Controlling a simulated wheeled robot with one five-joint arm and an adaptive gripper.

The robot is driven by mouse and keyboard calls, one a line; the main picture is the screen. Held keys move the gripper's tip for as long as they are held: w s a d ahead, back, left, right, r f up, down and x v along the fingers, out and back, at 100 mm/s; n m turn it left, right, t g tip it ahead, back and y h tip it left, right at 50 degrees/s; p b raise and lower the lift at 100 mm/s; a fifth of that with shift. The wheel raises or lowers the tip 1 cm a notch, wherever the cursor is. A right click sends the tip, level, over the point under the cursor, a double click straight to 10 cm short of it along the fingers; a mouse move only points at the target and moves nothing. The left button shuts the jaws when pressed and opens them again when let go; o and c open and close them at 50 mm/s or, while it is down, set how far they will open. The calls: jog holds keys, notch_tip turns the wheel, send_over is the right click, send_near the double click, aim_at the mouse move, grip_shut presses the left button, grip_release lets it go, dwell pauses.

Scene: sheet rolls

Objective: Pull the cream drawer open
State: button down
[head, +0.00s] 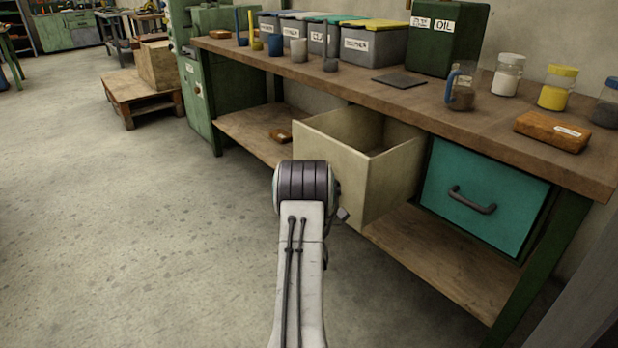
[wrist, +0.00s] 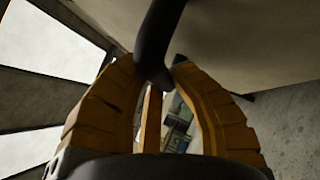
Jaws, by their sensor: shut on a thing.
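The cream drawer (head: 330,158) stands well out from under the workbench in the head view, and its inside looks empty. In the wrist view its cream front (wrist: 250,40) fills the upper right. My gripper (wrist: 163,72) is shut on the drawer's dark handle (wrist: 158,40), with one orange finger on each side. In the head view my arm hides the gripper fingers and the handle.
A teal drawer (head: 480,195) with a dark handle is shut to the right of the cream drawer. The bench top (head: 365,90) carries bins, jars, a green oil can (head: 435,40) and a wooden block (head: 552,132).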

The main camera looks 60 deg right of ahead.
jog(key=shift+w+a+r, duration=0.1)
jog(key=shift+a+r, duration=0.1)
jog(key=shift+r, duration=0.05)
jog(key=c, duration=1.4)
grip_release()
jog(key=o, duration=0.4)
jog(key=shift+f, duration=0.15)
